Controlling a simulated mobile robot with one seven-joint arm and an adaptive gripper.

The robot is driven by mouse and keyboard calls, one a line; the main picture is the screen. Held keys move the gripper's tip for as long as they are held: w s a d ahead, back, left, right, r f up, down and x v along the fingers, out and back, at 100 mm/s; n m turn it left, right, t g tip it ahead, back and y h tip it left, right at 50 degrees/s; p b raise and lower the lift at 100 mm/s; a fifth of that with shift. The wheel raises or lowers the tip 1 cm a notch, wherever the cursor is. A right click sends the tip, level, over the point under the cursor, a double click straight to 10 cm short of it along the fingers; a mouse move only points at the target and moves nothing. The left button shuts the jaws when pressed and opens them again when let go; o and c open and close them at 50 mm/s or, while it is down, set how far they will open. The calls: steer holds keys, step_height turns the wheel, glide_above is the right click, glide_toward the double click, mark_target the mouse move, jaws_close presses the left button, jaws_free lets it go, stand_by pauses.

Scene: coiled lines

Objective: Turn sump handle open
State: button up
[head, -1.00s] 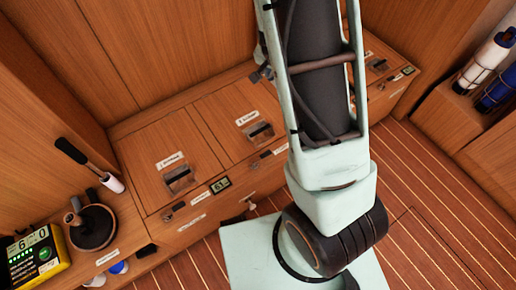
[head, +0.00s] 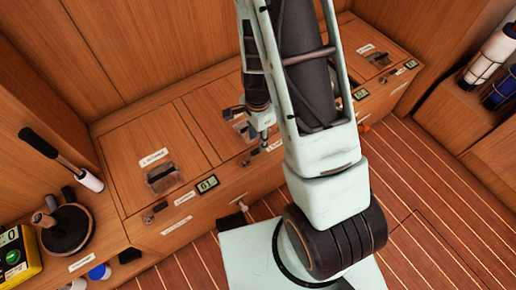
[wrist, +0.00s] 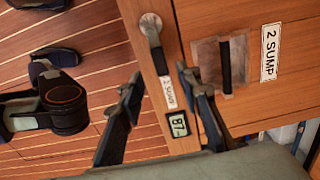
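The sump handle (wrist: 154,42) is a small metal lever on a round plate, set on the wooden front edge beside a "2 SUMP" tag (wrist: 169,92). The sump lid (wrist: 245,95), with a dark recessed pull and a "2 SUMP" label (wrist: 269,52), lies to its right in the wrist view. My gripper (wrist: 160,74) is open and empty. Its two dark fingers point toward the handle, one on each side of the lever's line; contact cannot be told. In the head view my gripper (head: 262,132) is above the locker front, partly covering the middle lid.
A small display (wrist: 178,122) sits below the tag. In the head view another lid (head: 150,155) with its display (head: 207,184) is at left. Striped floor is clear at right.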

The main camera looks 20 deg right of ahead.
mark_target(252, 154)
step_height(252, 154, down, 5)
steer(key=shift+f+b, duration=0.1)
steer(key=shift+b, duration=0.65)
jaws_close()
